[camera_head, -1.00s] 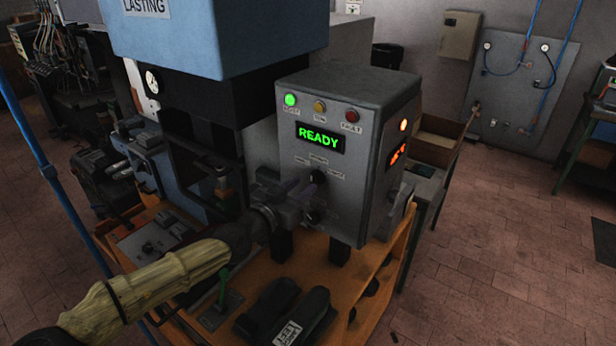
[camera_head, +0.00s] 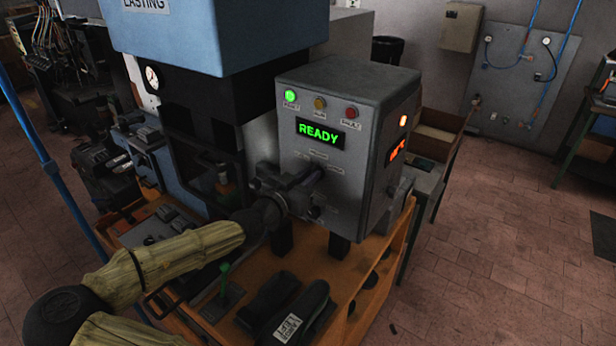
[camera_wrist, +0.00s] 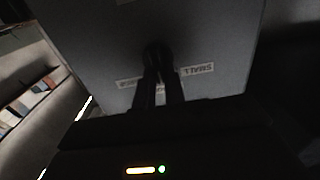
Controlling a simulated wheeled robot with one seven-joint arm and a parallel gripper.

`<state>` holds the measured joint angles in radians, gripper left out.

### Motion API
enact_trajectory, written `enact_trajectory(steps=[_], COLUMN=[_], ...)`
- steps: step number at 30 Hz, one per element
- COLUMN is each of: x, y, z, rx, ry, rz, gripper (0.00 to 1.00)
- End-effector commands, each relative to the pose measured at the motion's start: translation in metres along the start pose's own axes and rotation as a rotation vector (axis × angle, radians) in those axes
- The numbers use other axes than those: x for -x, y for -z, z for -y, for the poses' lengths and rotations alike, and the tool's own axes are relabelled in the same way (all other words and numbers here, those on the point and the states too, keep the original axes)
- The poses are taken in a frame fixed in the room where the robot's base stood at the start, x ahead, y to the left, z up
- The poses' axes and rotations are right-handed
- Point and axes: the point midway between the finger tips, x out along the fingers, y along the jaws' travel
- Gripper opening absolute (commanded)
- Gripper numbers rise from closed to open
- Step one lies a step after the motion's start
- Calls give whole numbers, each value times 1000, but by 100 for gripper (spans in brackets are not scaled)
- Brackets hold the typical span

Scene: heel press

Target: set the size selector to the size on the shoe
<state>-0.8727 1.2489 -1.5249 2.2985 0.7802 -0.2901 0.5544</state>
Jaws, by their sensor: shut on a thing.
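The control box (camera_head: 345,130) has a lit green READY display (camera_head: 320,132) on its front. My gripper (camera_head: 318,172) is at the front face below the display. In the wrist view its two dark fingers (camera_wrist: 158,75) are shut on a dark round selector knob (camera_wrist: 152,50), which the fingers partly cover. An upside-down label reading SMALL (camera_wrist: 198,69) is right of the fingers; another label (camera_wrist: 129,84) at left is partly hidden. The knob's pointing direction cannot be told. Dark shoes (camera_head: 301,308) lie on the wooden shelf; a white tag (camera_head: 288,328) on one is too small to read surely.
The box also has a green lamp (camera_head: 290,95), a yellow one and a red one. A green-handled lever (camera_head: 225,278) stands on the wooden shelf (camera_head: 335,285). The blue press body (camera_head: 200,40) is at left. Open brick floor (camera_head: 510,240) is at right.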

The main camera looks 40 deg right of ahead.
Motion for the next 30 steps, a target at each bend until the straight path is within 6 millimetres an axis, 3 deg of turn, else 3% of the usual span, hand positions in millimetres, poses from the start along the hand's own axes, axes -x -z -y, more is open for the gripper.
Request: enact_trajectory(steps=[14, 30], x=[0, 0], y=[0, -2], z=[2, 7], rx=[156, 599], ry=[0, 0], rz=[0, -1], gripper=[0, 0])
